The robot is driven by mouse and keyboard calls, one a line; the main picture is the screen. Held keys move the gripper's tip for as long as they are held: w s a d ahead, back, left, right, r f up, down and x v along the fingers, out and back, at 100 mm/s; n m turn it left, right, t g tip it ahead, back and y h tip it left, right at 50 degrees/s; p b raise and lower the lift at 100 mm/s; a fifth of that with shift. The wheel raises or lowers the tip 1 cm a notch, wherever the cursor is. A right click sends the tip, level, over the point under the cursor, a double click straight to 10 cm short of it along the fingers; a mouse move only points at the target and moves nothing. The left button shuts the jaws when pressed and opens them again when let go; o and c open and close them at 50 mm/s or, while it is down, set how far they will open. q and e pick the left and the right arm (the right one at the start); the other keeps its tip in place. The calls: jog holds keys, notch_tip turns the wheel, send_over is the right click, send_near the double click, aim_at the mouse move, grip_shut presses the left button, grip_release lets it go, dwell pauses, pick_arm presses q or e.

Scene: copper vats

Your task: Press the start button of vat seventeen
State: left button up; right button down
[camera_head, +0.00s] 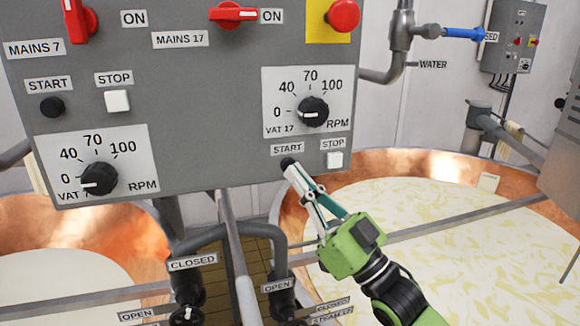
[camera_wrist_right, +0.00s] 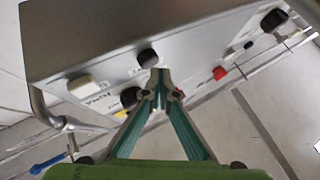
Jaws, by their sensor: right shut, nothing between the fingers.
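The grey control panel (camera_head: 200,95) fills the top of the head view. Vat 17's black start button (camera_head: 287,162) sits under its START label (camera_head: 287,148), partly covered by my right gripper. It shows as a dark round knob (camera_wrist_right: 148,56) in the wrist view. My right gripper (camera_head: 291,170) is shut and empty, its fingertips (camera_wrist_right: 160,76) at the button's lower edge; I cannot tell whether they touch it. Vat 17's white stop button (camera_head: 335,160) is to the right. My left gripper is out of view.
The VAT 17 dial (camera_head: 313,111) above points near 0. The red MAINS 17 switch (camera_head: 233,13) lies level toward ON. A red emergency knob (camera_head: 343,15) is at the top right. Vat 7's start button (camera_head: 52,106) is at left. A copper vat (camera_head: 410,165) and pipes stand below.

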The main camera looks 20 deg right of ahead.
jog(key=shift+s, duration=0.25)
jog(key=s, duration=0.5)
jog(key=shift+d, duration=0.1)
dwell(0.3)
jog(key=shift+w, duration=0.1)
dwell(0.3)
